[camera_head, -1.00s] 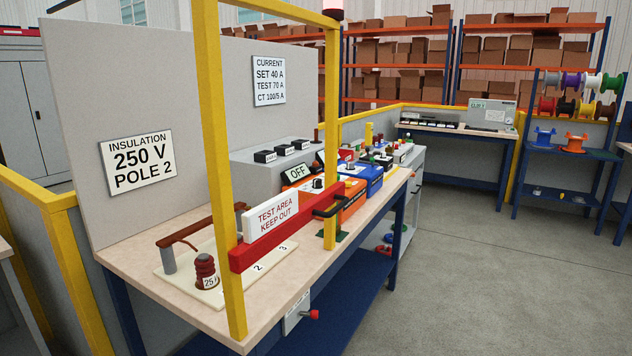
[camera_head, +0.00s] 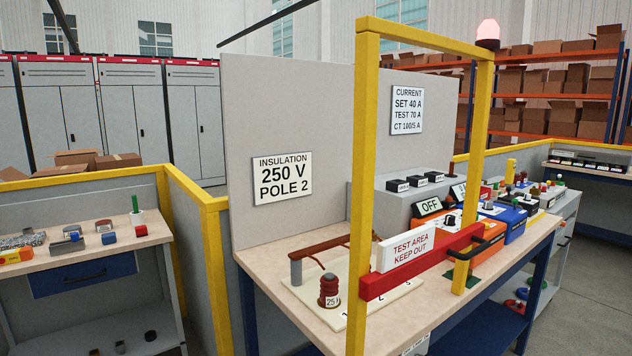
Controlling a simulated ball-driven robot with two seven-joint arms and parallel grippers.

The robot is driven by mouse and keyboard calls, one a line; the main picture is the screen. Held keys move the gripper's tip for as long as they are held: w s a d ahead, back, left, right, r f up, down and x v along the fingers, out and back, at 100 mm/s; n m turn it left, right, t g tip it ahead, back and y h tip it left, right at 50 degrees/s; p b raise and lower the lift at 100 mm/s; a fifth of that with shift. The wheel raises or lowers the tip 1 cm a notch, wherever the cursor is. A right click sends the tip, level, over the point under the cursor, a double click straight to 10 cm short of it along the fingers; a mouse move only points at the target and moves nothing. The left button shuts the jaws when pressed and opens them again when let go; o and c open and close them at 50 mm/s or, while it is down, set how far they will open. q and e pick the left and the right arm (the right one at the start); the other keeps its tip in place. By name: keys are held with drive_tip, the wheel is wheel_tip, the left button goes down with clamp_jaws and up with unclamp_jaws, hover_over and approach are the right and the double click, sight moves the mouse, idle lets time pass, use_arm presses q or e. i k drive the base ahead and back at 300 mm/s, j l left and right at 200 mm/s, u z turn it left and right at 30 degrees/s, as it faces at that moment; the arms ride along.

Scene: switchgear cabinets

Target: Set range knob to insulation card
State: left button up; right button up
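The insulation card (camera_head: 283,178) hangs on the grey back panel and reads "INSULATION 250 V POLE 2". Orange and blue instruments stand on the bench behind the red barrier. The orange instrument (camera_head: 490,256) has a dark knob (camera_head: 449,221) on top and a display (camera_head: 429,207) reading "OFF" beside it. The blue instrument (camera_head: 516,230) stands farther right with a dark knob (camera_head: 488,205). I cannot tell which is the range knob, nor read a knob setting. Neither of my grippers is in view.
A red barrier (camera_head: 375,287) with a "TEST AREA KEEP OUT" sign (camera_head: 406,248) crosses the bench front between yellow posts (camera_head: 361,200). A white plate (camera_head: 400,297) holds a dark red insulator (camera_head: 329,287). A second bench (camera_head: 98,256) stands left. A red-topped lamp (camera_head: 487,31) is lit.

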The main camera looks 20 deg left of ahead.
sight(449, 219)
drive_tip(key=i+l+u, duration=0.1)
drive_tip(key=u, duration=0.7)
drive_tip(key=i+l+u, duration=0.2)
drive_tip(key=l, duration=0.15)
drive_tip(key=i+l+u, duration=0.1)
drive_tip(key=l+u, duration=0.15)
drive_tip(key=i+l+u, duration=0.2)
drive_tip(key=l, duration=0.25)
drive_tip(key=l+u, duration=0.25)
drive_tip(key=l, duration=0.15)
